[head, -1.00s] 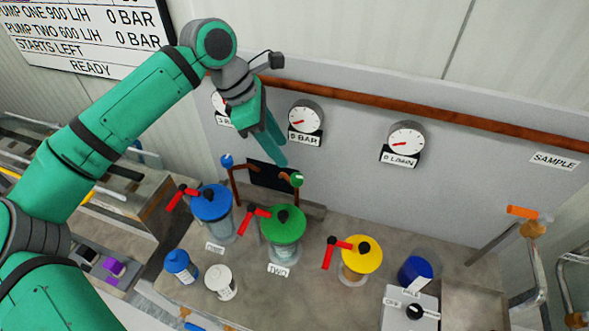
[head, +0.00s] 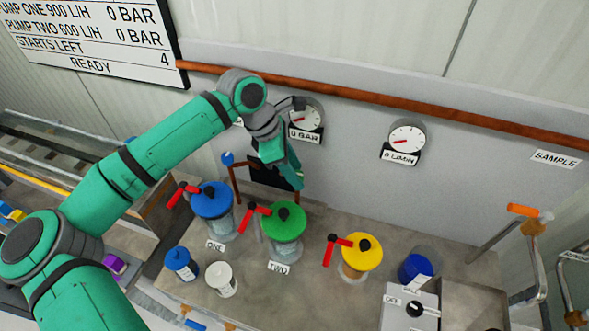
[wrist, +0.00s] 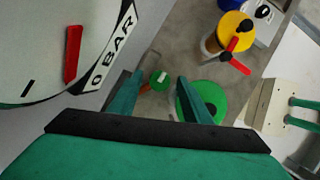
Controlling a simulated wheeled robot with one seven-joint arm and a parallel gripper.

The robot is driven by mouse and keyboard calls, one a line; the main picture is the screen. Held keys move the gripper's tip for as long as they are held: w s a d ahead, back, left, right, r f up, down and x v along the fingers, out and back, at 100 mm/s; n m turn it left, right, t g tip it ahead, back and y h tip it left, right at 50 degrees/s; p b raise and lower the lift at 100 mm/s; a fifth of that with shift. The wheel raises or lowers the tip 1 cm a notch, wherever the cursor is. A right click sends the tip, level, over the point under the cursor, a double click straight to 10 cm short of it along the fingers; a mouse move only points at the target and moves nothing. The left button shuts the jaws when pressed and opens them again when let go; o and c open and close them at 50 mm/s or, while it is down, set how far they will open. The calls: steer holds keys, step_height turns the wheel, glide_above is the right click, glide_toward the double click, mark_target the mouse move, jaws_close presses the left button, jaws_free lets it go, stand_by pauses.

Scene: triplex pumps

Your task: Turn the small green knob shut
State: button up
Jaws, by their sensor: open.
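The small green knob (wrist: 159,77) has a white mark across it. In the wrist view it lies beyond and between the two fingertips. In the head view my gripper hides most or all of it. My gripper (head: 295,183) points down in front of the wall, over the pipes behind pump two; it also shows in the wrist view (wrist: 160,84). Its fingers are open, one on each side of the knob in that view. I cannot tell whether they touch it. The big green pump lid (head: 285,219), with a red handle, stands in front and shows at right in the wrist view (wrist: 202,103).
A blue-lidded pump (head: 212,201) stands left and a yellow-lidded one (head: 361,252) right. A blue knob (head: 227,158) tops the left pipe. Gauges (head: 407,138) and a copper pipe (head: 450,114) line the wall. Blue (head: 180,262) and white (head: 221,278) containers stand at the bench front.

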steer(key=c, duration=1)
steer(key=shift+n, duration=0.3)
steer(key=n+t, duration=0.1)
steer(key=n, duration=0.2)
steer(key=shift+s+n+y, duration=0.1)
steer(key=shift+n+y, duration=0.2)
steer(key=n+t, duration=0.1)
steer(key=n, duration=0.1)
steer(key=n+y, duration=0.1)
steer(key=n, duration=0.1)
steer(key=shift+s+d+t, duration=0.1)
steer(key=shift+d+t, duration=0.05)
steer(key=shift+t, duration=0.25)
steer(key=n, duration=0.2)
steer(key=n+t+y, duration=0.1)
steer(key=n, duration=0.2)
steer(key=shift+s+d+y, duration=0.1)
steer(key=shift+d+y, duration=0.05)
steer(key=shift+y, duration=0.15)
steer(key=n+y, duration=0.1)
steer(key=n, duration=0.3)
steer(key=shift+d+n+y, duration=0.1)
steer(key=shift+n+y, duration=0.3)
